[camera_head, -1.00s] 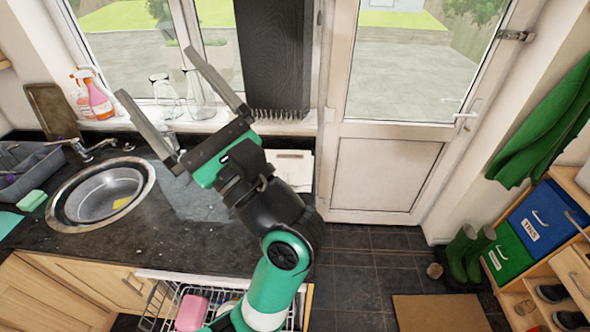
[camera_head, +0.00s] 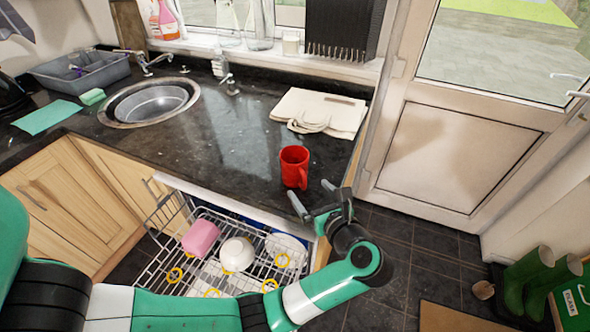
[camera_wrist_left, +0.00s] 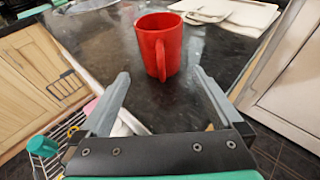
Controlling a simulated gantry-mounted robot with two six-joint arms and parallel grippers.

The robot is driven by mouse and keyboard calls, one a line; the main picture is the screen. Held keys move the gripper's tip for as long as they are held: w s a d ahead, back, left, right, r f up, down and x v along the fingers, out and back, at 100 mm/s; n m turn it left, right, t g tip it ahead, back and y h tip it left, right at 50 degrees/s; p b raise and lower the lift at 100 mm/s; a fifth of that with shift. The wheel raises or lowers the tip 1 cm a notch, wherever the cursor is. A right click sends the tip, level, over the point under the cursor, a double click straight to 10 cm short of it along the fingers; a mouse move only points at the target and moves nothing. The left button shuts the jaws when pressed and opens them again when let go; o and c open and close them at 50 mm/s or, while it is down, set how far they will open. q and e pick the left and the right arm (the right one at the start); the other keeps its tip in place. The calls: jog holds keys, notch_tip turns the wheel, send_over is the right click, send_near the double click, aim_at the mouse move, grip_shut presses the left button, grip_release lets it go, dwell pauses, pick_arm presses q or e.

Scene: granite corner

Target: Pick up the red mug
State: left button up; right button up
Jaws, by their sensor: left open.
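The red mug (camera_head: 293,166) stands upright on the dark counter near its front edge, by the right end. Its handle faces my left gripper. My left gripper (camera_head: 313,192) is open and empty, just in front of and slightly right of the mug, near the counter's edge. In the left wrist view the red mug (camera_wrist_left: 158,42) stands just beyond the open fingers, roughly centred between them, with its handle (camera_wrist_left: 168,60) pointing toward the gripper. A gap appears to separate the fingers from the mug. My right gripper is not in view.
White chopping boards (camera_head: 322,112) lie behind the mug. An open dishwasher rack (camera_head: 215,255) with a pink item and white dishes sits below the counter front. The sink (camera_head: 150,103) is to the left. Clear counter lies between the sink and mug.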

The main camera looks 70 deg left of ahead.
aim_at(297, 171)
pick_arm(q)
jog(key=x, duration=0.8)
jog(key=shift+w+f, duration=0.1)
jog(key=shift+f, duration=0.05)
jog(key=shift+c, duration=0.2)
jog(key=shift+d, duration=0.1)
jog(key=c, duration=1.5)
jog(key=shift+r, duration=0.2)
